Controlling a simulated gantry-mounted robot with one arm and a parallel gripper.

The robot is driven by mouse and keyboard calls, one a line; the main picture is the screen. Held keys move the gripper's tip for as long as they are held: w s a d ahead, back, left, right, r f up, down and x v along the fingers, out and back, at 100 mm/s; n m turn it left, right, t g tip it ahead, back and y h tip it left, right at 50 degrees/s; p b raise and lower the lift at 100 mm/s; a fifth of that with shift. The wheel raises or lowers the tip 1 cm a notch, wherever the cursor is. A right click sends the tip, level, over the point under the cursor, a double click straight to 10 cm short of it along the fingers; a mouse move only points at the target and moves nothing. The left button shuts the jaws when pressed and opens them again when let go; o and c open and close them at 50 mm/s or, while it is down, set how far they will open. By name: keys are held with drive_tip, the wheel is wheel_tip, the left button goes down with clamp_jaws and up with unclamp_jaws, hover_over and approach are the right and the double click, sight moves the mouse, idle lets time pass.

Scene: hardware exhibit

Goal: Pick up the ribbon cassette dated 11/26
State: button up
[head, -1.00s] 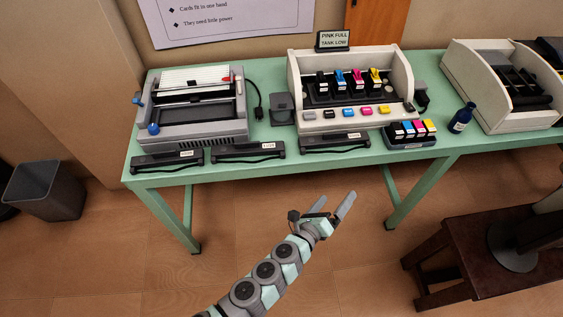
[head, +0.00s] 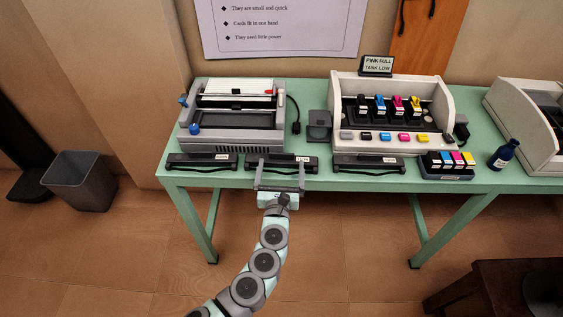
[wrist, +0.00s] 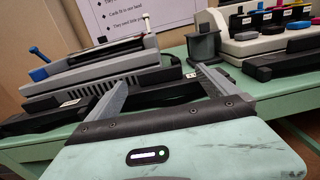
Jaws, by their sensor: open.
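Three black ribbon cassettes with small white labels lie along the front edge of the green table: a left one (head: 190,161), a middle one (head: 268,163) and a right one (head: 352,163). The dates are too small to read, so I cannot tell which is dated 11/26. My gripper (head: 280,170) is open at the middle cassette, with its fingers apart along the cassette's length. In the wrist view the middle cassette (wrist: 160,95) shows between and beyond the two fingers of my gripper (wrist: 161,75). I cannot tell whether they touch it.
A grey printer (head: 232,130) stands close behind the left and middle cassettes. A cream ink station (head: 440,105) stands behind the right one. A colored cartridge tray (head: 447,174) and a blue bottle (head: 502,155) are farther right. The table's front edge (head: 330,183) is below the cassettes.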

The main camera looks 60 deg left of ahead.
sight(281, 155)
drive_tip(key=shift+w+a, duration=0.1)
drive_tip(key=shift+a, duration=0.3)
drive_tip(key=shift+b+x, duration=0.75)
drive_tip(key=shift+x, duration=1.55)
drive_tip(key=c, duration=1.5)
drive_tip(key=shift+r, duration=0.1)
